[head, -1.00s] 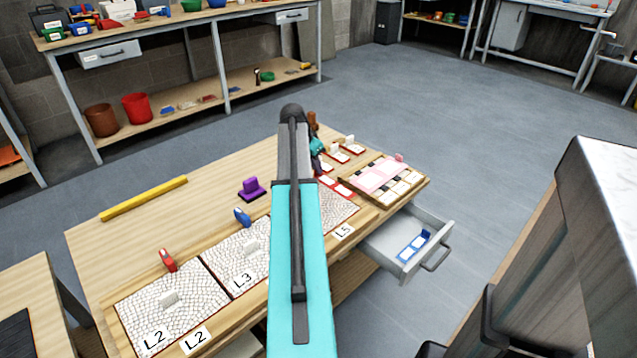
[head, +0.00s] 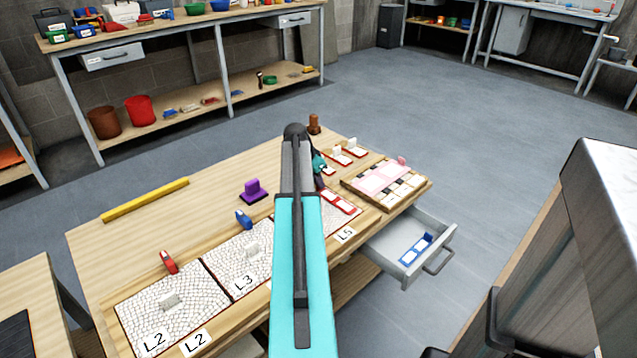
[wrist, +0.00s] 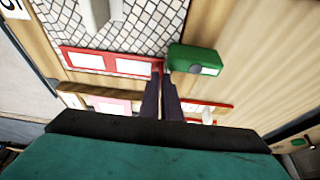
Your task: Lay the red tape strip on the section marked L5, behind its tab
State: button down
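The red tape strip (head: 341,202) has white patches and shows at the right edge of the L5 section (head: 342,220), just beyond my arm. In the wrist view the strip (wrist: 108,62) lies across the edge of the mosaic (wrist: 150,25), and a white tab (wrist: 97,12) stands on the mosaic away from it. My gripper (wrist: 162,72) has its fingers close together at the strip's end, by a green clip (wrist: 195,60). Whether the strip touches the panel is unclear. My arm hides much of L5 in the head view.
Sections L2 (head: 150,310) and L3 (head: 235,265) carry red and blue clips. A purple block (head: 255,190) and a yellow bar (head: 145,200) lie behind. A tray (head: 405,190) stands right, above an open drawer (head: 440,240) holding a blue strip (head: 415,248).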

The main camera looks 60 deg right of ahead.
jog(key=shift+f, duration=0.15)
jog(key=c, duration=2)
grip_release()
jog(key=p+v, duration=0.1)
jog(key=v, duration=1.1)
jog(key=shift+p, duration=0.35)
